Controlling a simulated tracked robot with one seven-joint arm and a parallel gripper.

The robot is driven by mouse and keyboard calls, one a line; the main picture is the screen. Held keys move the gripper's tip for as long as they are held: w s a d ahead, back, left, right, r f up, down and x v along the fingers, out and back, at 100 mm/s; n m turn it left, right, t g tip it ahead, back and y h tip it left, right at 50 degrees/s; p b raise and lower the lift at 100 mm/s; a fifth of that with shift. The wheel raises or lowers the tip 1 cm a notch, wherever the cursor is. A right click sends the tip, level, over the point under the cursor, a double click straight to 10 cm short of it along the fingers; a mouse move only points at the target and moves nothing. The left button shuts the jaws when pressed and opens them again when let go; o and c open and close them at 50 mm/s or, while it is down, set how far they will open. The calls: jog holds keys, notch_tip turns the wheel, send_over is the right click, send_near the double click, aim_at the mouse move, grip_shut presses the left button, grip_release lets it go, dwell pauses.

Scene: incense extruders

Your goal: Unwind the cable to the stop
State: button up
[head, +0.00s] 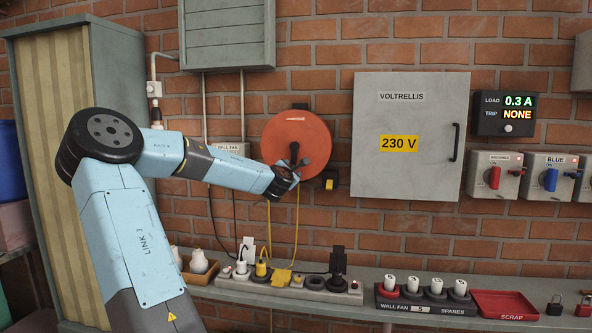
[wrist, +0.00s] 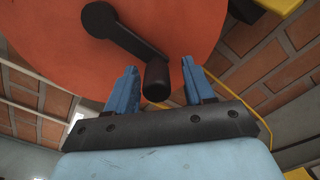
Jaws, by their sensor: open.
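An orange-red cable reel (head: 300,142) hangs on the brick wall, and its face fills the top of the wrist view (wrist: 60,50). A black crank (head: 294,150) is fixed to the reel's face; in the wrist view its arm slants down to a knob (wrist: 157,80). My gripper (head: 293,178) is at the reel's lower edge. Its two blue fingers (wrist: 158,88) are apart, one on each side of the knob, with gaps showing. A yellow cable (head: 297,225) hangs from the reel down to the bench.
A power strip (head: 310,292) with several plugs lies on the bench (head: 400,275) below the reel. A grey cabinet (head: 411,160) marked 230 V is to the right. A black-and-yellow block (head: 330,181) sits on the wall close to the gripper. A panel (head: 507,114) reads LOAD 0.3 A, TRIP NONE.

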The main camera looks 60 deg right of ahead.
jog(key=v, duration=1.3)
jog(key=shift+a, duration=0.4)
jog(key=shift+s, duration=0.1)
jog(key=shift+f, duration=0.1)
